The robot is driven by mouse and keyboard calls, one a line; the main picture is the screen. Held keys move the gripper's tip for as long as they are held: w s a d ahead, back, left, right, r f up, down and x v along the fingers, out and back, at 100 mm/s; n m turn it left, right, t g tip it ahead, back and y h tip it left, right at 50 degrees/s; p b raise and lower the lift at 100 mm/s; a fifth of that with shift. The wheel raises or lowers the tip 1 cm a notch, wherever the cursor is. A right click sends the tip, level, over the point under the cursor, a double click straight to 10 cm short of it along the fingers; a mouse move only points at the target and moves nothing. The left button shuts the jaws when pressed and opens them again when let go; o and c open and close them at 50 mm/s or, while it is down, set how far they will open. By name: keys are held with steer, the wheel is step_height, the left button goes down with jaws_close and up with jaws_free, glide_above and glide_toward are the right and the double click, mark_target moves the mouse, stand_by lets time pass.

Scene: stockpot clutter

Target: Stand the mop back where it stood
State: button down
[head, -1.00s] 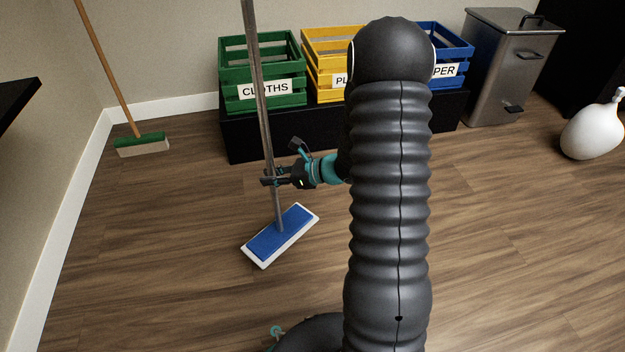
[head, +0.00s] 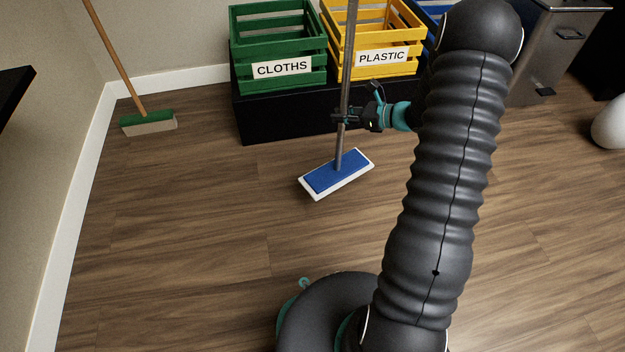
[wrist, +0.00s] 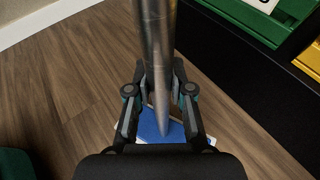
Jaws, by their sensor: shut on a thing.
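The mop has a grey metal pole (head: 345,72) and a flat blue head with a white edge (head: 337,174). It stands nearly upright in front of the black stand. My gripper (head: 345,119) is shut on the pole, some way above the head. In the wrist view the pole (wrist: 157,60) runs between the two fingers, and the blue head (wrist: 152,128) shows below, partly hidden by the pole and gripper. Whether the head touches the floor is hard to tell.
Green (head: 279,45) and yellow (head: 372,40) crates stand on a black stand (head: 290,112) close behind the mop. A broom (head: 148,122) leans at the left wall. A metal bin (head: 551,50) and white vessel (head: 610,128) are at right.

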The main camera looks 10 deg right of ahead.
steer(key=w+a+f+b, duration=0.1)
steer(key=w+a+f, duration=0.4)
steer(key=f, duration=0.5)
steer(key=shift+w+a+f+b, duration=0.15)
steer(key=shift+w+a+b, duration=0.2)
steer(key=shift+a, duration=0.95)
steer(key=shift+f, duration=0.2)
steer(key=c, duration=1)
jaws_free()
steer(key=shift+c, duration=0.2)
